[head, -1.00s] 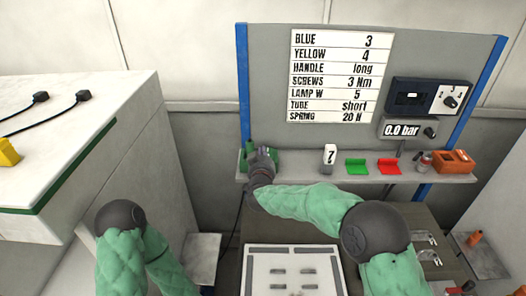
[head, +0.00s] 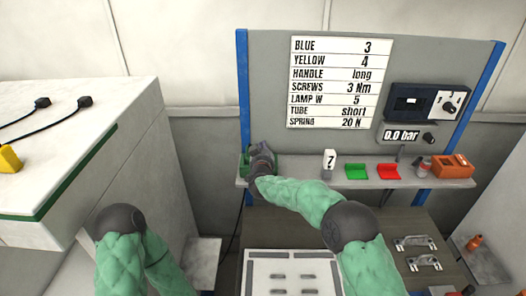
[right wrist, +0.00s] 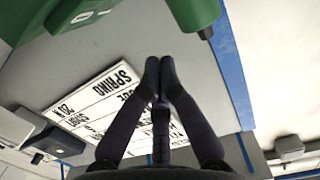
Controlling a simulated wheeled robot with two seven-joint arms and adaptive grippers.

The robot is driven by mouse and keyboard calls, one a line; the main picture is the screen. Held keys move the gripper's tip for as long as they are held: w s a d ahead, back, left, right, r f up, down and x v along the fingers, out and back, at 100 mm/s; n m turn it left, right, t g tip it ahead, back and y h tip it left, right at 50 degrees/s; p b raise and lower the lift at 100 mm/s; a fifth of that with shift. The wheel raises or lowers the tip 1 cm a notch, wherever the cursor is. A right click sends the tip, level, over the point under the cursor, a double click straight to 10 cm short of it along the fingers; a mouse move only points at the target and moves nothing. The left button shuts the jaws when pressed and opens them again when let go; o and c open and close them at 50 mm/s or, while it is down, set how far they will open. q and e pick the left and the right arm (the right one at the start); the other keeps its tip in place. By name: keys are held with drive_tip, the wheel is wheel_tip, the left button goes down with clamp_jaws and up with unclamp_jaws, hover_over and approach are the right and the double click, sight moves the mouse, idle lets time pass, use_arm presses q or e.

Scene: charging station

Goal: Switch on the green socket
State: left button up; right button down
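The green socket (head: 245,163) sits at the left end of the shelf, partly hidden behind my right gripper (head: 262,150). The tips are below the socket in that picture, apart from the switch. My left arm shows at the lower left of the head view, but its gripper is out of view.
The shelf (head: 310,178) also holds a white block marked 7 (head: 329,159), a green holder (head: 356,171), a red holder (head: 388,172) and an orange box (head: 452,166). A sign (head: 332,82) and a gauge unit (head: 428,103) are on the panel behind.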

use_arm(q)
drive_tip(key=shift+r, duration=0.15)
use_arm(e)
drive_tip(key=shift+w+f, duration=0.15)
drive_tip(key=shift+w, duration=1.05)
wheel_tip(320, 180, down, 2)
drive_tip(key=shift+w+f, duration=0.15)
drive_tip(key=shift+f, duration=0.05)
drive_tip(key=shift+w+f, duration=0.1)
drive_tip(key=shift+f, duration=0.7)
use_arm(q)
drive_tip(key=shift+r, duration=0.1)
